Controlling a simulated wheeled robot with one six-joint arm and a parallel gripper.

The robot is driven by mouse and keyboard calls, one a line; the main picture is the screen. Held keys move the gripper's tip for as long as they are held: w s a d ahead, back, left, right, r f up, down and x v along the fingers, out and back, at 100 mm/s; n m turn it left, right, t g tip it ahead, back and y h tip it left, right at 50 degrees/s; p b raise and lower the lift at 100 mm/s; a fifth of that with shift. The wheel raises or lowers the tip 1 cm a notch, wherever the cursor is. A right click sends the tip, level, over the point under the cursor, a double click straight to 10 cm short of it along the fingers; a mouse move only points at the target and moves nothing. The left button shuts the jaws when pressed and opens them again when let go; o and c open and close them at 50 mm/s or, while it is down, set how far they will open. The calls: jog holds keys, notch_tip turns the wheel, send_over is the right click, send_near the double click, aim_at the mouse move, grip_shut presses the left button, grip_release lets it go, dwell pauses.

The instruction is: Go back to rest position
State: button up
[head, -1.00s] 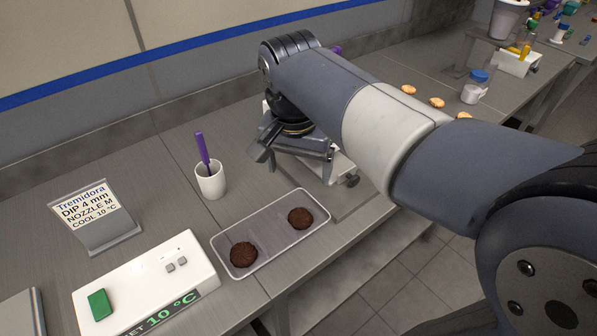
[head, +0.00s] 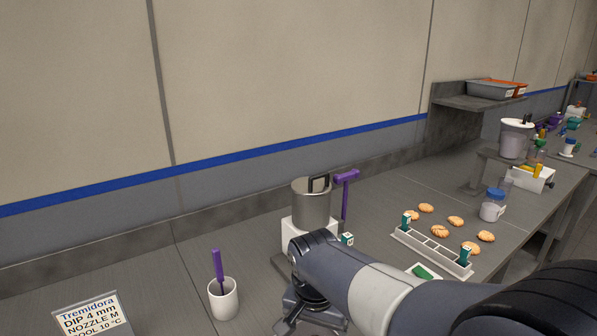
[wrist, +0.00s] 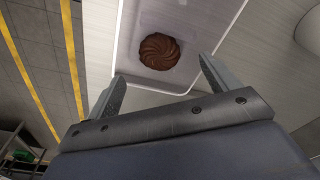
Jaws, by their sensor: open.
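My gripper (head: 308,310) shows at the bottom of the head view, pointing down, partly cut off by the frame edge. In the wrist view my gripper (wrist: 162,72) has its two fingers spread wide with nothing between them. A round dark chocolate biscuit with a swirled top (wrist: 160,51) lies in a pale tray (wrist: 185,18), beyond the fingertips and apart from them. The tray is below the frame in the head view.
A white cup (head: 223,301) with a purple tool stands left of my arm. A steel pot (head: 312,205) stands behind it. Several light biscuits and a long white holder (head: 430,250) lie to the right. A label stand (head: 92,315) is at lower left.

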jog(key=shift+f+b, duration=0.45)
jog(key=shift+f, duration=0.3)
